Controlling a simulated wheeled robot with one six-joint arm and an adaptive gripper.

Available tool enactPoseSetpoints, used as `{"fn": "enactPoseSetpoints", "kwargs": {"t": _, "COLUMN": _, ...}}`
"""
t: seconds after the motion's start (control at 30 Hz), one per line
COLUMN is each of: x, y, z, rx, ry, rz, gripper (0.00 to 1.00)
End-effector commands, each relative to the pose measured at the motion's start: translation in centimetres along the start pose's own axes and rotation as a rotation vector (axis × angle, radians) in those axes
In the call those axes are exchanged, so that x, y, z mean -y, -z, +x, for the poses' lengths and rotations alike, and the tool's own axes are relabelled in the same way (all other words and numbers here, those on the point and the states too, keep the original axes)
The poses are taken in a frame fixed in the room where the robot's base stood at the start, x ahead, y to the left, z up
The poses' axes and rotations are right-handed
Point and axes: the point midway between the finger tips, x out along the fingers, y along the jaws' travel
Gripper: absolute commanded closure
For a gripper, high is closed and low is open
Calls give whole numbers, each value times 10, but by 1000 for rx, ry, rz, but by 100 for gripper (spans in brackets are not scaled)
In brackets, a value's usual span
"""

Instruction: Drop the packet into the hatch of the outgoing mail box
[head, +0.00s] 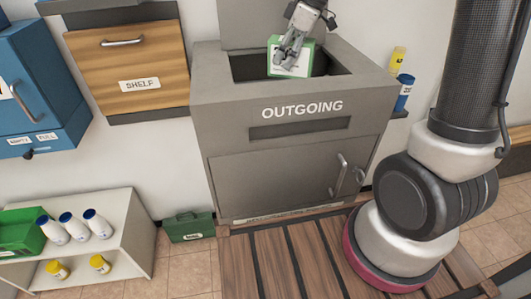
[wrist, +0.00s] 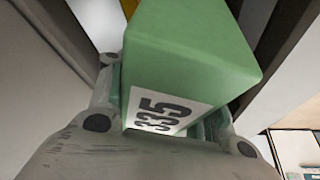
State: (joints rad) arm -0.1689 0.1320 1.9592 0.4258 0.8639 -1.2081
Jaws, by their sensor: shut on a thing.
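My gripper (head: 292,57) is shut on the packet (head: 274,67), a green block with a white label. In the wrist view the packet (wrist: 190,60) fills the middle, with "335" readable on its label and the fingers on either side. The grey outgoing mail box (head: 300,140) stands in the middle of the head view, marked OUTGOING. Its top hatch (head: 243,68) is open, with the lid (head: 240,25) raised behind. The packet is over the hatch opening; its lower edge appears at or just inside the opening. The exact depth is hard to tell.
A yellow bottle (head: 397,58) and a blue bottle (head: 404,90) stand on a ledge right of the box. A wooden shelf cabinet (head: 130,65) and a blue cabinet (head: 35,85) hang left. A low white shelf (head: 125,225) holds bottles. A green case (head: 190,227) is on the floor.

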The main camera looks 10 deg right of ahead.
Motion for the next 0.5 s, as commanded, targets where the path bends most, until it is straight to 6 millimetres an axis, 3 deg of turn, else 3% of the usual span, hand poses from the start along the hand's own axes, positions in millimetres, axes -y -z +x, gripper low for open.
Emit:
{"fn": "enactPoseSetpoints", "kwargs": {"t": 0.23, "x": 0, "y": 0, "z": 0, "rx": 0, "ry": -1, "rz": 0, "gripper": 82}}
{"fn": "enactPoseSetpoints", "kwargs": {"t": 0.27, "x": 0, "y": 0, "z": 0, "rx": 0, "ry": -1, "rz": 0, "gripper": 48}}
{"fn": "enactPoseSetpoints", "kwargs": {"t": 0.3, "x": 0, "y": 0, "z": 0, "rx": 0, "ry": -1, "rz": 0, "gripper": 40}}
{"fn": "enactPoseSetpoints", "kwargs": {"t": 0.4, "x": 0, "y": 0, "z": 0, "rx": 0, "ry": -1, "rz": 0, "gripper": 26}}
{"fn": "enactPoseSetpoints", "kwargs": {"t": 0.5, "x": 0, "y": 0, "z": 0, "rx": 0, "ry": -1, "rz": 0, "gripper": 26}}
